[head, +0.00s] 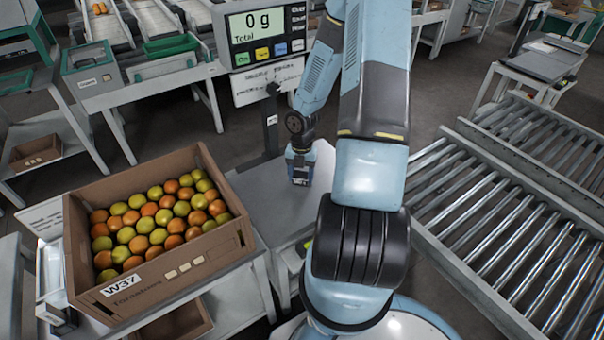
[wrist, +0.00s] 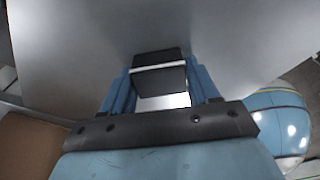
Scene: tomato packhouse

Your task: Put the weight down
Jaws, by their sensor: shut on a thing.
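In the wrist view the weight (wrist: 158,72), a dark block with a pale band across it, sits between the blue fingers of my gripper (wrist: 160,88). The fingers are shut on it. In the head view my gripper (head: 300,170) points down over a flat grey metal plate (head: 255,190) in front of the scale display. The same grey surface (wrist: 70,50) fills the wrist view behind the weight. I cannot tell whether the weight touches it. The scale display (head: 265,30) reads 0 g, Total.
A cardboard box (head: 215,245) labelled W37, full of green and orange tomatoes, stands left of the plate. A roller conveyor (head: 500,205) runs along the right. The display's post (head: 271,120) rises behind the plate. Sorting machines (head: 140,85) stand at the back left.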

